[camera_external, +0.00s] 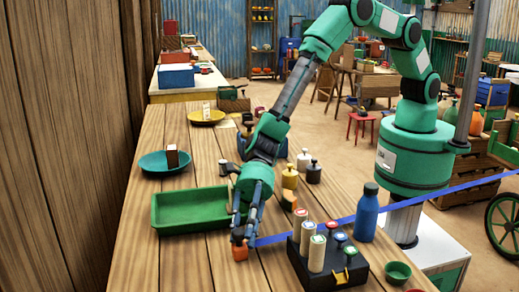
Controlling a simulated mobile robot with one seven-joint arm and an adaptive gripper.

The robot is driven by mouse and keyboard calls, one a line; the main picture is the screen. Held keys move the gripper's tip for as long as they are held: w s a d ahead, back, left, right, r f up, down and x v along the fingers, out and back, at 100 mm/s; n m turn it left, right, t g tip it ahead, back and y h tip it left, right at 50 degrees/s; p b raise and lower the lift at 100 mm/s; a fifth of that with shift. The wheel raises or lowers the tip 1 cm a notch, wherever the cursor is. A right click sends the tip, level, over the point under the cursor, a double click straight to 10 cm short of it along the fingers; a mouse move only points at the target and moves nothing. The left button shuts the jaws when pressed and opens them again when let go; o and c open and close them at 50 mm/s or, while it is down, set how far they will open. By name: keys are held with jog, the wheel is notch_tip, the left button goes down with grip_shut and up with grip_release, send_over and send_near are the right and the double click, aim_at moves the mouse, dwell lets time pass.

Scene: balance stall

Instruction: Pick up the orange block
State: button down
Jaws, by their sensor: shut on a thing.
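The orange block (239,251) is at the front part of the wooden table, left of the black rack. My gripper (244,232) points down from above with its fingertips around the upper part of the block and is shut on it. The fingers hide part of the block. Whether the block touches the table or hangs just above it cannot be told from this view.
A green tray (188,226) lies left of my gripper. A black rack (325,272) with several cylinders stands close on the right. A blue bottle (367,213) and a green bowl (398,272) are further right. A teal plate (153,165) bears a small block. Several weights stand behind my gripper.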

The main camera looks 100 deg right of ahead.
jog(key=shift+r, duration=0.15)
jog(key=shift+r+p, duration=0.3)
jog(key=shift+r, duration=0.3)
notch_tip(320, 180, up, 2)
jog(key=shift+r+p, duration=0.1)
jog(key=shift+p, duration=0.3)
jog(key=s+d+p, duration=0.1)
jog(key=s+d, duration=0.3)
jog(key=s, duration=0.3)
jog(key=s+d+r+p, duration=0.1)
jog(key=s+d, duration=0.3)
jog(key=s, duration=0.3)
jog(key=shift+r, duration=0.15)
